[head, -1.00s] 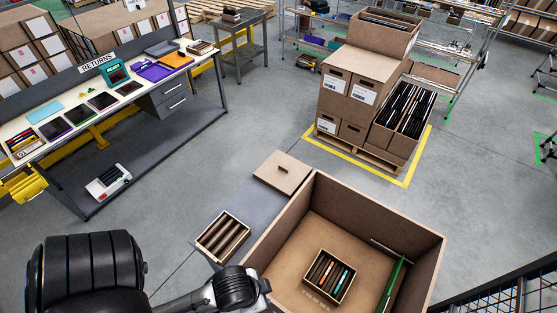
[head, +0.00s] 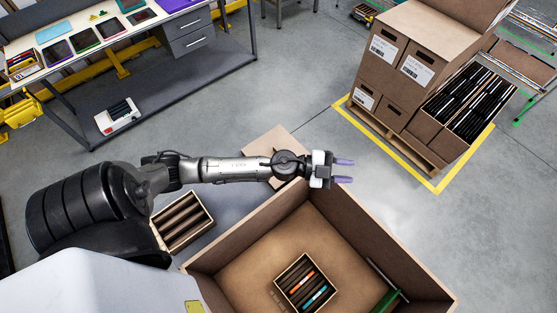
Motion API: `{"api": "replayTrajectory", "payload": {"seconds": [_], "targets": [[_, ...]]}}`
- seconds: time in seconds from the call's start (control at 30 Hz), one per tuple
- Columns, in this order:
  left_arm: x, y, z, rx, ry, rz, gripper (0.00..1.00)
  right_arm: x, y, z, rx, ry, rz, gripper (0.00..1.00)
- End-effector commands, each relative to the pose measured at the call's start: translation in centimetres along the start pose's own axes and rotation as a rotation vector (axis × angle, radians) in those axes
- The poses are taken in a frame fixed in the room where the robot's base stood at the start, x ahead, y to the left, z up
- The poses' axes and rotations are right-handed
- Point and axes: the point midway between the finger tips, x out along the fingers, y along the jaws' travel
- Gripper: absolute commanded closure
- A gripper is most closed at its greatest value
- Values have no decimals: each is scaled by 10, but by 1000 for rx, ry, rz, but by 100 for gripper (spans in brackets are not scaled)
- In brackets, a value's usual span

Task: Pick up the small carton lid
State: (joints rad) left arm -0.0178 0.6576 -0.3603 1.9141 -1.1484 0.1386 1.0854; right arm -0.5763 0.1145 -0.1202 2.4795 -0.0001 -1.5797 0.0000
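The small carton lid (head: 268,145) is a flat, square brown board. It lies on a grey surface beside the back left of the large open carton (head: 232,240). My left arm crosses over it and hides its middle and near part. My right gripper is not in view.
Inside the large carton are a small box of files (head: 286,292) and a green panel (head: 387,301). Stacked cartons (head: 399,75) stand behind right, and a workbench (head: 140,40) behind left.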

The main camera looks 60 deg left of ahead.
Motion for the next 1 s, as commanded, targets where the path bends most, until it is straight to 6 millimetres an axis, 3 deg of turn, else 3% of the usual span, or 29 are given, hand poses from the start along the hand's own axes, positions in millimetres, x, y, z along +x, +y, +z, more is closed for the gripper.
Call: {"api": "replayTrajectory", "payload": {"seconds": [0.03,0.2,0.3,0.43,0.6,0.73,0.87,1.0], "targets": [[1,12,27,56,1,126,64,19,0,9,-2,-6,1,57],[-28,27,113,159,-171,574,64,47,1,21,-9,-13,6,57],[-62,16,167,178,-376,776,64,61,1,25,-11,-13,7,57],[-112,-13,220,167,-673,942,64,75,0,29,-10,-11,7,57],[-168,-52,257,123,-991,1031,64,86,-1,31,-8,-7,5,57],[-192,-71,267,97,-1133,1049,64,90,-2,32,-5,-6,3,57],[-203,-70,280,83,-1192,1056,64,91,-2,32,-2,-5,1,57],[-205,-56,299,79,-1200,1056,64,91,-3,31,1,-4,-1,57]]}}
